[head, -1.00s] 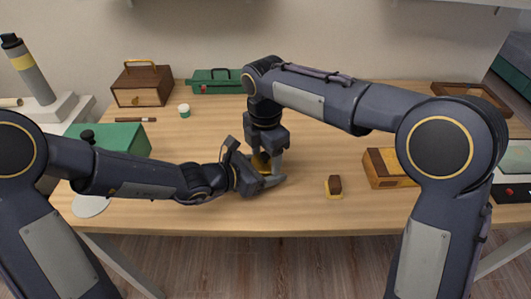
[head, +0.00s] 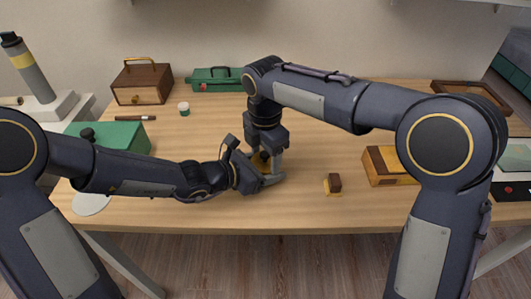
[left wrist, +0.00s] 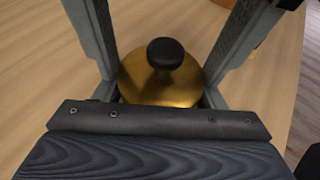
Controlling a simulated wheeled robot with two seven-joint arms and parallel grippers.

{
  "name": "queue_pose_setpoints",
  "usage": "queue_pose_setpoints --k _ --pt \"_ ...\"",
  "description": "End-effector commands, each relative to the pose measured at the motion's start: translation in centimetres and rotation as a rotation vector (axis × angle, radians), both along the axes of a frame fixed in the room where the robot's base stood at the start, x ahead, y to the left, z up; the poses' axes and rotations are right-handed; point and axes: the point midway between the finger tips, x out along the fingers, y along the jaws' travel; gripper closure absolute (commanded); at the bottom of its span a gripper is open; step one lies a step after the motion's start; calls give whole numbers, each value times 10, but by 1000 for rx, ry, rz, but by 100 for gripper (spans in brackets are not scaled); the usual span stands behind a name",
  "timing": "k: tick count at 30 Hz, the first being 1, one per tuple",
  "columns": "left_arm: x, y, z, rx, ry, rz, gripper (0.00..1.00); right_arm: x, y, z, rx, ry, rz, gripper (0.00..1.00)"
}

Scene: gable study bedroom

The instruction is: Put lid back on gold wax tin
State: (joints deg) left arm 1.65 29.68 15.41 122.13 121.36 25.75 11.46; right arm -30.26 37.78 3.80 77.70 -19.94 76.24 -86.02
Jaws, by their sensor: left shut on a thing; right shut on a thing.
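The gold wax tin (head: 265,169) is near the front middle of the table, mostly hidden by both grippers. Its round gold lid (left wrist: 158,85) with a black knob (left wrist: 165,53) shows from above in the left wrist view, with grey fingers on both sides. My left gripper (head: 258,172) comes in low from the left, shut on the tin. My right gripper (head: 266,158) points down from above, shut on the lid. The lid is over the tin; I cannot tell whether its rim touches the tin all round.
A small brown-and-yellow brush (head: 333,184) and a wooden box (head: 383,166) stand to the right. A green box (head: 122,136) is at the left. A brown case (head: 142,84) and a green toolbox (head: 214,80) are at the back.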

Motion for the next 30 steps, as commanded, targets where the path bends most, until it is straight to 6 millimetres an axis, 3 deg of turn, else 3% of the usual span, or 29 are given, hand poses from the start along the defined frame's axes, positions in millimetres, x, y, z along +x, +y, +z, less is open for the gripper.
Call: queue_pose_setpoints --k 1,2,18,30 --pt "-1 -3 4 -11 -11 -7 77 0 -3 -10 -12 13 -2 33" --pt "-1 -3 4 -11 -10 -7 77 0 -3 -10 -13 13 -2 30" --pt "-1 -4 5 -13 -11 -8 77 1 -4 -10 -13 10 -5 30" --pt "-1 -3 3 -8 -8 -5 77 0 -2 33 -7 7 -2 30"
